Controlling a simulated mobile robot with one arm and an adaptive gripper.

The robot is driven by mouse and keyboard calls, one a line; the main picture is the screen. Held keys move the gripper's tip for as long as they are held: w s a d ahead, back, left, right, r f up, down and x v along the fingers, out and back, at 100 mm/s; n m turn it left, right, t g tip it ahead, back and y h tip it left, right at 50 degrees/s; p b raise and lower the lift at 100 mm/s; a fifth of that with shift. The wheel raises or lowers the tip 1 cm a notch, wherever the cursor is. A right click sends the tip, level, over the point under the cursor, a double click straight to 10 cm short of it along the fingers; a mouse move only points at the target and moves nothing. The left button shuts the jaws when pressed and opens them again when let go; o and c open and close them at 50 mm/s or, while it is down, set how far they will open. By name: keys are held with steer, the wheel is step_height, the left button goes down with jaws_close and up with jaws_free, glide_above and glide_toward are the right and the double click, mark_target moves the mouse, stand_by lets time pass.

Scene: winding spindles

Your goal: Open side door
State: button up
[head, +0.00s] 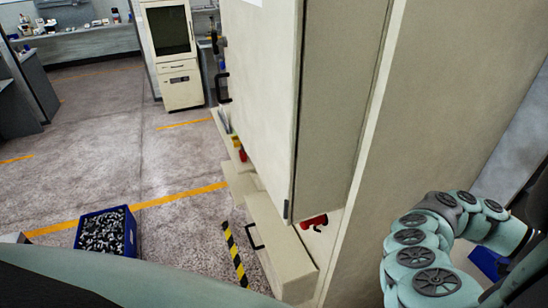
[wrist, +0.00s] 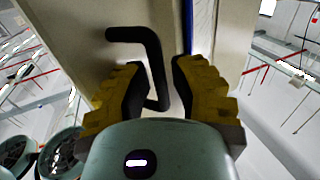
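In the wrist view, a black bent bar handle (wrist: 152,62) stands out from a beige panel (wrist: 82,30), likely the side door. My gripper (wrist: 160,80) is open, with its yellow-and-black fingers on either side of the handle's long bar. The bar is nearer the left finger, and a gap shows towards the right finger. Whether a finger touches it I cannot tell. In the head view, the broad beige side (head: 445,90) of the machine is at the right. My arm passes in front of it, and the gripper and this handle cannot be made out there.
A cream front door (head: 258,75) of the machine stands in the middle, with a drawer (head: 280,255) below it. A blue crate (head: 80,240) of small parts sits on the floor at left. A striped floor strip (head: 235,257) lies near the drawer. Open floor (head: 110,145) extends left.

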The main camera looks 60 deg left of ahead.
steer(key=shift+o, duration=1.4)
steer(key=a, duration=0.7)
steer(key=shift+s+a, duration=0.2)
steer(key=shift+s, duration=0.2)
